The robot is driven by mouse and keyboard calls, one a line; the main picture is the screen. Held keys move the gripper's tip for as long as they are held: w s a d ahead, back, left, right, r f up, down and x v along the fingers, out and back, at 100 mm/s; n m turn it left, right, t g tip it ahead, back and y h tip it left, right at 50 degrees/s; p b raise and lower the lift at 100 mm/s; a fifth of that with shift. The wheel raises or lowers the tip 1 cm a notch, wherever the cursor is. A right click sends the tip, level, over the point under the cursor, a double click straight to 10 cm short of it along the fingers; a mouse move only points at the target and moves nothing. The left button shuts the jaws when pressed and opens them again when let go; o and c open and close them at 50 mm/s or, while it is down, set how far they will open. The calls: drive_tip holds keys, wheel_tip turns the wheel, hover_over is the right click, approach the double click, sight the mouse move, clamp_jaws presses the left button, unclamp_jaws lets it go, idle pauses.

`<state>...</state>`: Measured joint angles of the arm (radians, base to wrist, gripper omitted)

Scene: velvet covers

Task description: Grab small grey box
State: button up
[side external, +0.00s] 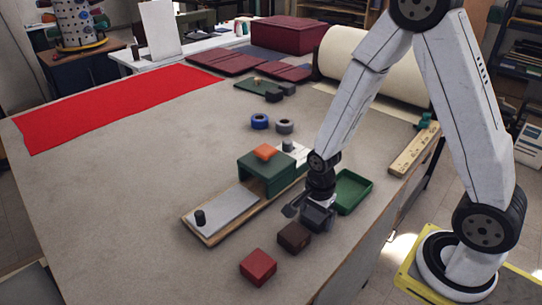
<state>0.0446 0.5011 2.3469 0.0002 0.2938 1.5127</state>
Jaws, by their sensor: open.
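My gripper (308,214) is open, low over the table just right of the wooden board. A dark grey blocky shape shows at its end, and I cannot tell whether this is part of the gripper or a small grey box beneath it. No other clear small grey box shows. A dark brown box (294,237) sits just in front of the gripper, and a red box (258,267) lies further towards the front. The gripper hides the table directly behind it.
A wooden board (211,239) carries a grey plate with a black knob (200,217). A green tray (366,204) is right of the gripper. Blue (260,122) and grey rings (284,126) lie behind.

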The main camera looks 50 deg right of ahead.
sight(316, 213)
drive_tip(key=c, duration=1)
drive_tip(key=shift+c, duration=0.2)
drive_tip(key=shift+r, duration=0.1)
drive_tip(key=shift+r, duration=4.9)
